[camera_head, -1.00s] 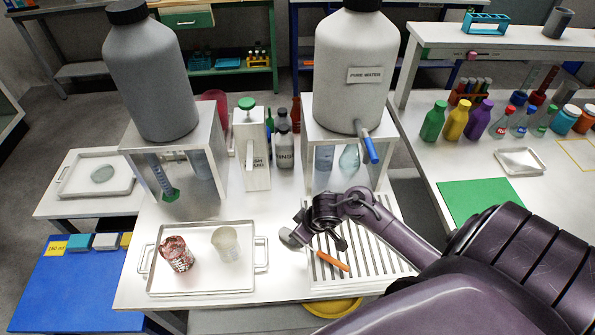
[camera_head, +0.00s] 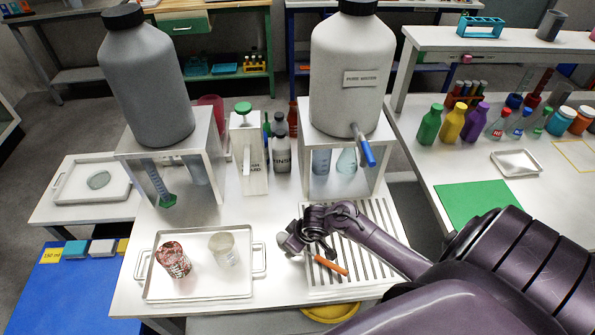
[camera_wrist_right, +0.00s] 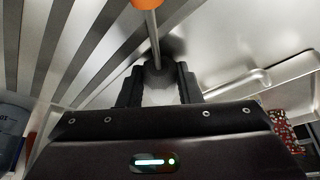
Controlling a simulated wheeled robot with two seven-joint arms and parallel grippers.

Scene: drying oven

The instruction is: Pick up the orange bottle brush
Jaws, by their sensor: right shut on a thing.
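The orange bottle brush (camera_head: 331,266) is at the slatted rack in the head view, its orange handle pointing toward the lower right. The right wrist view shows the end of its orange handle (camera_wrist_right: 147,4) at the top edge and its thin metal shaft running down between the fingers. My right gripper (camera_head: 320,252) is low over the rack and shut on the brush's shaft; its black fingers (camera_wrist_right: 158,80) flank the shaft in the wrist view. The brush's far end is hidden by the gripper. My left gripper is in neither view.
The slatted rack (camera_head: 380,225) lies under the gripper. A yellow bowl (camera_head: 331,312) sits below the table's front edge.

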